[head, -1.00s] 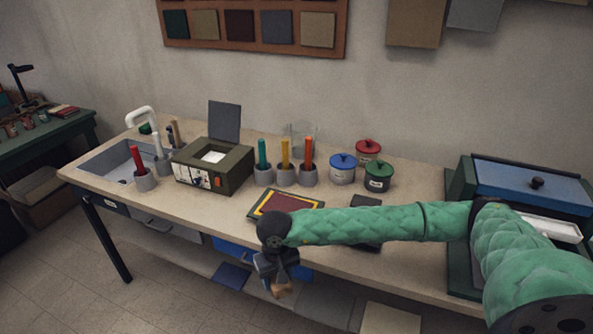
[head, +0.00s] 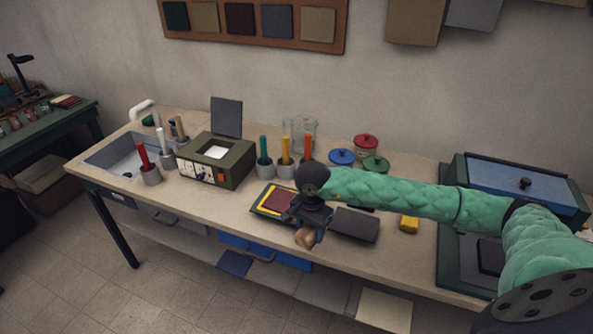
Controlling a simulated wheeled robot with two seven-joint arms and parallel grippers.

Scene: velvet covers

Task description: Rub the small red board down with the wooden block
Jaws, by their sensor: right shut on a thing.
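The small red board (head: 278,201) lies on a yellow and dark-bordered stack on the bench, left of my right gripper. My right gripper (head: 309,232) is shut on the wooden block (head: 305,240), whose tan end shows below the fingers. The block appears near the bench's front edge, just right of and in front of the board. I cannot tell whether it touches anything. My right arm hides part of the bench behind it. My left gripper is not in the picture.
A dark flat slab (head: 355,224) and a yellow block (head: 409,224) lie right of the gripper. The bench front (head: 205,205) left of the board is clear.

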